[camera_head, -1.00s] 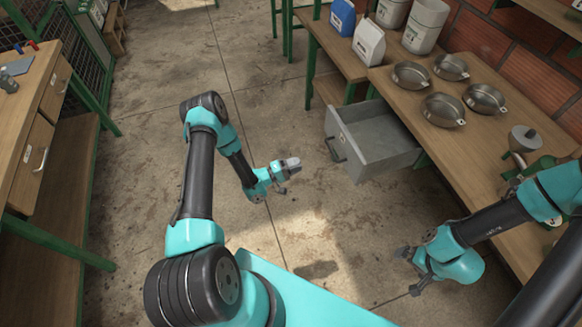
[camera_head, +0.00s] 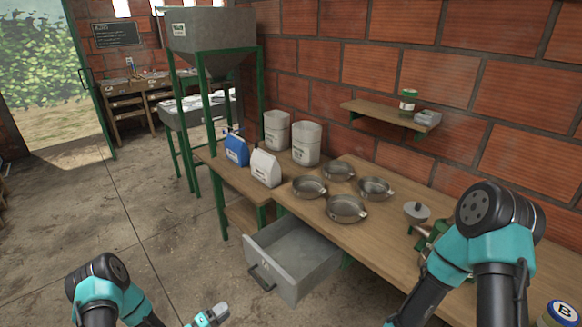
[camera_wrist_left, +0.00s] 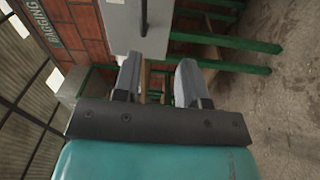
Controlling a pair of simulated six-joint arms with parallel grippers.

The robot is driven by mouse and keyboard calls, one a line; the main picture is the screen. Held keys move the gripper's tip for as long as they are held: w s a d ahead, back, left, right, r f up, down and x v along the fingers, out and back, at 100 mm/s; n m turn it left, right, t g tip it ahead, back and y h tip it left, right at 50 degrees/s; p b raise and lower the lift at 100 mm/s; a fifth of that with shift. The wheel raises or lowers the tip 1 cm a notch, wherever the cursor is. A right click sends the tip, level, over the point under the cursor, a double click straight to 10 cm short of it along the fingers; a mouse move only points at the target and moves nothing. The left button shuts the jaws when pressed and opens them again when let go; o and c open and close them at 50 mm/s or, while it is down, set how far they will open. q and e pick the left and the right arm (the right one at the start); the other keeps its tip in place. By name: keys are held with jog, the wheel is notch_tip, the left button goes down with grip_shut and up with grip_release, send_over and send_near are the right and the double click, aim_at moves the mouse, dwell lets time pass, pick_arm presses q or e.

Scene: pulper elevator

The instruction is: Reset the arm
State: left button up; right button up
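My left gripper (camera_head: 212,314) shows at the bottom edge of the head view, in front of the open grey drawer and apart from it. In the left wrist view its two fingers (camera_wrist_left: 160,85) stand apart with nothing between them, so it is open. My right arm comes in from the right over the workbench side. Only a sliver of its gripper end shows at the bottom edge, so its fingers cannot be judged.
The grey drawer (camera_head: 290,262) sticks out from the wooden bench (camera_head: 390,235). A hopper (camera_head: 210,40) rises behind. The concrete floor at left is clear.

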pick_arm(q)
jog(key=s+d+r+m+g+y, duration=0.2)
jog(key=s+g, duration=0.4)
jog(key=s, duration=0.4)
jog(key=s+d+r+m+g+y, duration=0.3)
jog(key=s+g+y, duration=0.3)
jog(key=s, duration=0.4)
jog(key=shift+r+m+g+y, duration=0.4)
jog(key=shift+r+m, duration=0.35)
jog(key=shift+m, duration=0.05)
jog(key=shift+d, duration=0.1)
